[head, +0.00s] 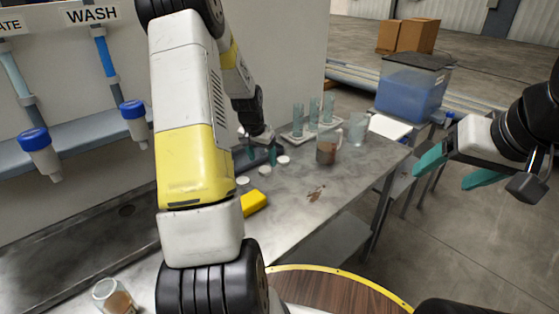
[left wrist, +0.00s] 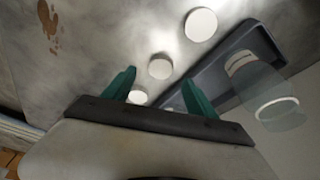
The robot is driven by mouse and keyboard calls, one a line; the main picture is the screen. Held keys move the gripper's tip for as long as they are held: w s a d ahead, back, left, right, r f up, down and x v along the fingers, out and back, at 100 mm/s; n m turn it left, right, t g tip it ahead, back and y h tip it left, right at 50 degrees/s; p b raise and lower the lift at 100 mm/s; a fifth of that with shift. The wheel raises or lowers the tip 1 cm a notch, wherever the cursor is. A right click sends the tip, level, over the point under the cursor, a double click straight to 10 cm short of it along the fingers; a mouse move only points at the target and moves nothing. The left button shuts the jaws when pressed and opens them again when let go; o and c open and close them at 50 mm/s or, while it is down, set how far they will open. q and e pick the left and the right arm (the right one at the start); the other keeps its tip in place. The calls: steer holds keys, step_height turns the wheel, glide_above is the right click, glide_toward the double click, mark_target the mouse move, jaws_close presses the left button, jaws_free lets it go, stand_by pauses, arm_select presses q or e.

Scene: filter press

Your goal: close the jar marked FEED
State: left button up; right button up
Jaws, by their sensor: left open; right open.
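No marking reading FEED is legible in either view. An open-looking glass jar (head: 115,297) with brown contents stands at the lower left of the head view. Several white round lids (head: 264,170) lie on the grey table; they also show in the left wrist view (left wrist: 160,66). My left gripper (head: 262,155) is open and empty above the table by the lids; in the left wrist view its teal fingers (left wrist: 160,85) point toward them. My right gripper (head: 444,173) is open and empty, off the table's right side.
A jug with brown contents (head: 328,150), tubes in a rack (head: 313,118) and a clear beaker (head: 358,128) stand at the table's back. A yellow block (head: 254,202) lies nearer. Blue-capped vessels (head: 37,145) hang left under signs. A dark tray (left wrist: 270,45) borders the lids.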

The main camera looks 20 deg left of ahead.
mark_target(265, 170)
arm_select(q)
steer(key=x, duration=0.5)
steer(key=shift+f, duration=0.1)
steer(key=c, duration=1.4)
step_height(265, 170, up, 10)
